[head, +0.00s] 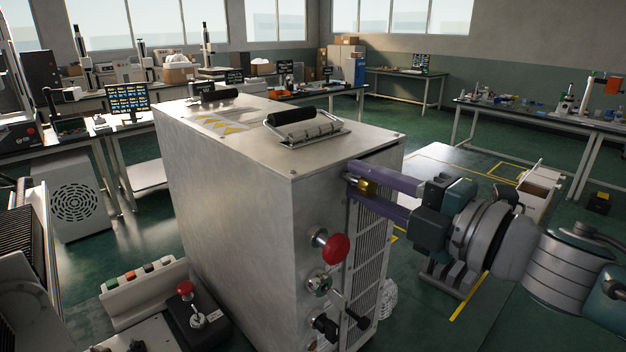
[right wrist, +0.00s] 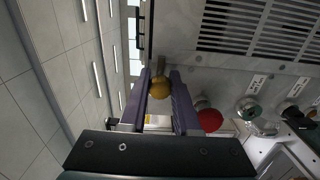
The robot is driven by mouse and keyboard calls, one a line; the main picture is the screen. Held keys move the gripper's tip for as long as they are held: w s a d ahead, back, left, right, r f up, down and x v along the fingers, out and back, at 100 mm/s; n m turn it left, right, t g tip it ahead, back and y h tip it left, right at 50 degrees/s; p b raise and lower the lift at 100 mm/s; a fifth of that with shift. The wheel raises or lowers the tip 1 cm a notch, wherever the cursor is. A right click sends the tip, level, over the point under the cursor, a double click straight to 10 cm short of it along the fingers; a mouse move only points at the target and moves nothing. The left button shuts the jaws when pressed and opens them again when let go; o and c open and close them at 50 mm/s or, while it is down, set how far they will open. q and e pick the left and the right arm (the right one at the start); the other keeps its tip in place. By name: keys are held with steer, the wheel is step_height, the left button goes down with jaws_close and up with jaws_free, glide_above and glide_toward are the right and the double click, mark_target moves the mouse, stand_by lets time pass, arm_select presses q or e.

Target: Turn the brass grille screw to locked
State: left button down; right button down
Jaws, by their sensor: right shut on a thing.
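The brass grille screw (head: 367,187) sits near the top of the grille face of a grey metal cabinet (head: 230,190). My right gripper (head: 354,181) reaches it from the right, its purple fingers shut on the screw. In the right wrist view the round brass head (right wrist: 159,88) shows between the two fingers (right wrist: 159,95). I cannot read any locked mark or the screw's turn angle. The slotted grille (head: 368,245) is below the gripper in the head view. My left gripper is not in view.
A red knob (head: 334,248) and other fittings stick out of the cabinet below the gripper. A black-gripped handle (head: 291,116) stands on its top. A control box with a red button (head: 185,288) is at lower left. Benches stand behind, with open green floor between.

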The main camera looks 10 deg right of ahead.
steer(key=c, duration=0.6)
jaws_free()
steer(key=shift+c, duration=0.2)
steer(key=shift+s+d, duration=0.3)
steer(key=shift+s, duration=0.15)
steer(key=b+v, duration=0.1)
steer(key=v, duration=0.8)
steer(key=shift+b, duration=0.3)
steer(key=shift+w, duration=0.1)
